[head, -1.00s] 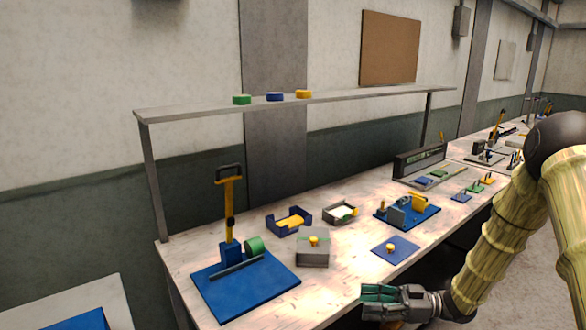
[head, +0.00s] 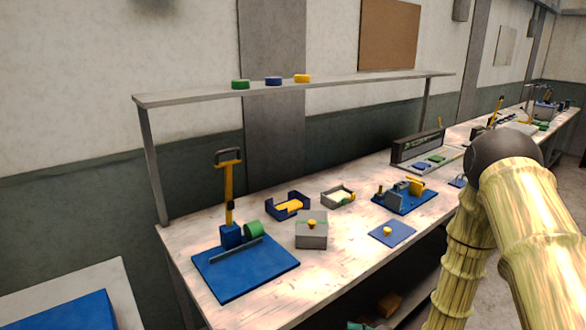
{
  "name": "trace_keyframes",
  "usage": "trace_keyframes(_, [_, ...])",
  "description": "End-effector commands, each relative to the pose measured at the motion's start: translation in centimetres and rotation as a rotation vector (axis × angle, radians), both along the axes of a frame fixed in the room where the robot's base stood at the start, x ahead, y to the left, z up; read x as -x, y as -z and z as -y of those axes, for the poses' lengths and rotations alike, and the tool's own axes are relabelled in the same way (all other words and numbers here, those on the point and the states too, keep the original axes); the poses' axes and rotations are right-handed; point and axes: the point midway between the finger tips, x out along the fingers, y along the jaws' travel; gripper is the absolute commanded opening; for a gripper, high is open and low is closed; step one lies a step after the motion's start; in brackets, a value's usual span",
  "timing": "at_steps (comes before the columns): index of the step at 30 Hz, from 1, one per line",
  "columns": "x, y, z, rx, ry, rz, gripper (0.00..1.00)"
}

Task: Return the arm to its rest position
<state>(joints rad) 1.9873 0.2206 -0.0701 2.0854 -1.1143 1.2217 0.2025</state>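My arm (head: 540,235), with yellow-green ribbed links and a dark round joint, fills the right side of the head view and hangs down in front of the bench.
The bench (head: 230,322) carries a blue-based press (head: 245,268), a grey box (head: 311,233) with a knob, small trays, a blue plate (head: 392,233) and a blue fixture (head: 405,200). A raised shelf (head: 350,86) holds three discs.

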Motion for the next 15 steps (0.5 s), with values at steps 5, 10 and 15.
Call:
trace_keyframes(5, [5.1, 6.4, 0.7, 0.134, 0.159, -0.203, 0.49])
trace_keyframes(10, [11.5, 11.5, 2.0, 0.275, 0.289, -0.408, 0.49])
trace_keyframes(15, [19.9, 15.1, 3.8, 0.427, 0.402, -0.630, 0.49])
